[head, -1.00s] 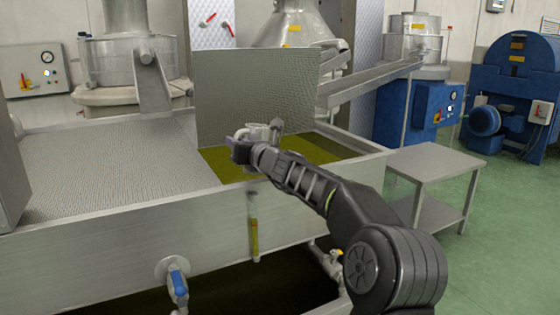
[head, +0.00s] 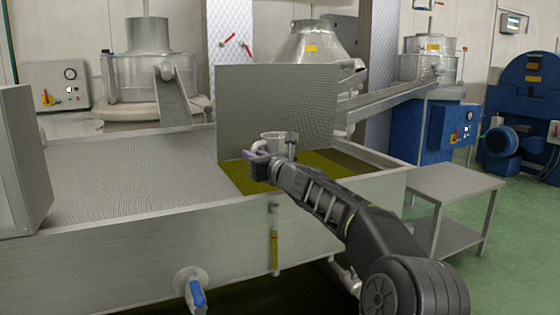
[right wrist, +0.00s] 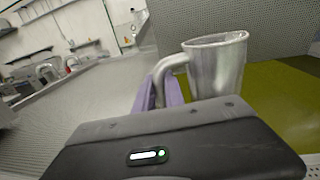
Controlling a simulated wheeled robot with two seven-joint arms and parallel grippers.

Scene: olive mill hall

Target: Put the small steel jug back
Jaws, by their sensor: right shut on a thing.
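The small steel jug (head: 273,141) is held upright above the steel basin, by the oil compartment. It shows large in the right wrist view (right wrist: 216,68), with its handle toward the left and its body over the olive-green oil. My right gripper (head: 266,158) is shut on the jug; its purple finger pads (right wrist: 163,92) are at the handle. The near side of the jug is partly hidden by the gripper in the head view. My left gripper is not in view.
A bare steel side table (head: 455,183) stands right of the basin. A blue-handled valve (head: 197,292) sticks out in front.

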